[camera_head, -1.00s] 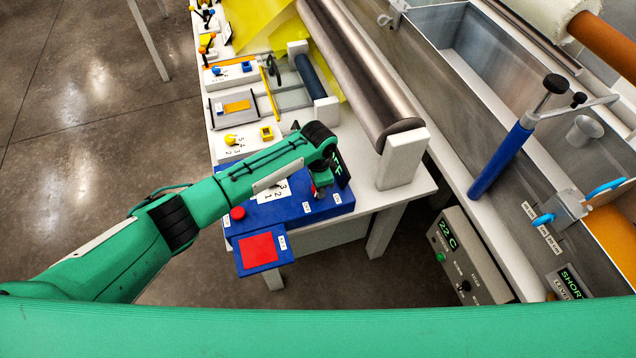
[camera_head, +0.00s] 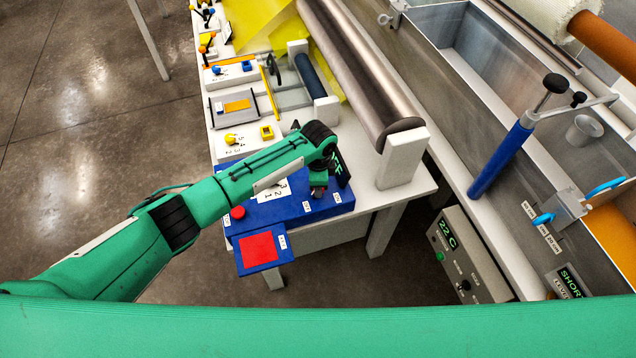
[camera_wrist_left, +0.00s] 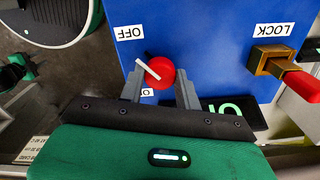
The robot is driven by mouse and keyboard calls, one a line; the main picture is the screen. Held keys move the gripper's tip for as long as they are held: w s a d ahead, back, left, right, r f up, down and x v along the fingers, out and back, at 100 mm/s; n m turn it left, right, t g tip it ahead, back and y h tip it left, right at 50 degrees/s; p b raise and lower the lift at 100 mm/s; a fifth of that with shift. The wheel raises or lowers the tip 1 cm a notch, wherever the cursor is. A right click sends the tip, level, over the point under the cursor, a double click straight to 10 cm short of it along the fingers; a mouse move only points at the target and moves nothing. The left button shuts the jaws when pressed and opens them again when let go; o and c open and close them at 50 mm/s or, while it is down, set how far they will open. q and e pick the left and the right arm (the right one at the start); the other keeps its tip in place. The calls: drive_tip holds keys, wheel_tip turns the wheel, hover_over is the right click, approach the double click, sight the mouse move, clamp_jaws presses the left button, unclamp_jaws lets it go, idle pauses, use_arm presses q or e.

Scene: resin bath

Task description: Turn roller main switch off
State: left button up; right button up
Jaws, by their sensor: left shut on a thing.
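My left gripper (camera_head: 318,191) is over the right end of the blue control box (camera_head: 280,211) on the white table. In the left wrist view the gripper (camera_wrist_left: 159,77) is shut on the red rotary knob (camera_wrist_left: 165,67), one finger on each side. The knob's white pointer slants to the upper left, towards the side of the OFF label (camera_wrist_left: 130,32). The ON label (camera_wrist_left: 147,92) is partly hidden by a finger. In the head view the gripper hides the knob. A dark display with green letters (camera_wrist_left: 226,108) is partly covered. My right gripper is not in view.
A brass and red lock part (camera_wrist_left: 285,68) is right of the knob by the LOCK label. The box also carries a red button (camera_head: 238,212) and a red pad (camera_head: 258,249). A large steel roller (camera_head: 360,75) and its white support (camera_head: 403,158) stand close behind.

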use_arm(q)
drive_tip(key=o, duration=1)
drive_tip(key=shift+c, duration=0.2)
wheel_tip(320, 180, up, 14)
drive_tip(key=b, duration=0.2)
drive_tip(key=shift+b, duration=0.35)
drive_tip(key=shift+f, duration=0.1)
